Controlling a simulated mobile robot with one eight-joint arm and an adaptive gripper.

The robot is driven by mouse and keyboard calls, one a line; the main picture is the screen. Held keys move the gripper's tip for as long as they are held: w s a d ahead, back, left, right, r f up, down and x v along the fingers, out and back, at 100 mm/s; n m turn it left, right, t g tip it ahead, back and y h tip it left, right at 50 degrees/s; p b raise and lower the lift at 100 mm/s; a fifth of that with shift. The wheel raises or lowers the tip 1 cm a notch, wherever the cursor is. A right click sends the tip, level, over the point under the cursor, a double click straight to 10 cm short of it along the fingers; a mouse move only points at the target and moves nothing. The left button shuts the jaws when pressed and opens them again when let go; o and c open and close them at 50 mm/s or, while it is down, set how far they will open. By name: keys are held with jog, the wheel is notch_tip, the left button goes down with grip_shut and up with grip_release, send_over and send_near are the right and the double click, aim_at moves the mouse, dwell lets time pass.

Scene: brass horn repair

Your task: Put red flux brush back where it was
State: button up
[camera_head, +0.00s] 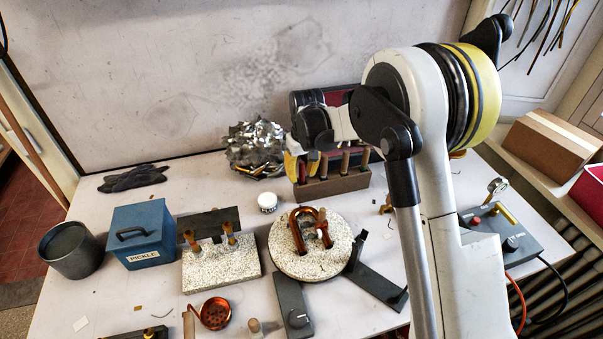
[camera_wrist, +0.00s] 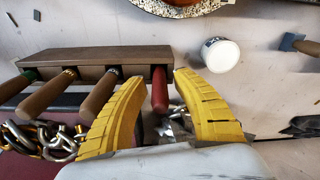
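The red flux brush (camera_wrist: 160,92) shows in the wrist view by its red handle. It appears to stand in the end slot of a brown wooden rack (camera_wrist: 95,56), at the right end there. My gripper (camera_wrist: 160,77) has its yellow fingers spread, one on each side of the red handle, with visible gaps.
Several wooden-handled tools (camera_wrist: 98,96) stand in the rack beside the red brush. A white jar (camera_head: 267,202) stands near the rack's left end. A round speckled soldering board (camera_head: 305,262) with a copper-coloured part lies in front. A crumpled metallic heap (camera_head: 254,148) is behind left.

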jog(key=shift+r, duration=0.1)
jog(key=r+p, duration=0.1)
jog(key=r, duration=0.3)
jog(key=r+p, duration=0.1)
jog(key=r, duration=0.3)
jog(key=s+r+p, duration=0.1)
jog(key=r, duration=0.3)
jog(key=shift+s+d, duration=0.1)
jog(key=shift+d, duration=0.1)
jog(key=s+d+r+m+t, duration=0.1)
jog(key=s+d+r+t, duration=0.1)
jog(key=s+d+r, duration=0.35)
jog(key=s+d+r+m+t, duration=0.1)
jog(key=s+d+r, duration=0.2)
jog(key=s+r, duration=0.45)
jog(key=s+d+f+m+t, duration=0.1)
jog(key=s+d+f, duration=0.1)
jog(key=s, duration=0.6)
jog(key=s+d+f+m+t, duration=0.1)
jog(key=s+d+f+t, duration=0.1)
jog(key=s, duration=0.6)
jog(key=shift+s+d, duration=0.35)
jog(key=shift+f, duration=0.1)
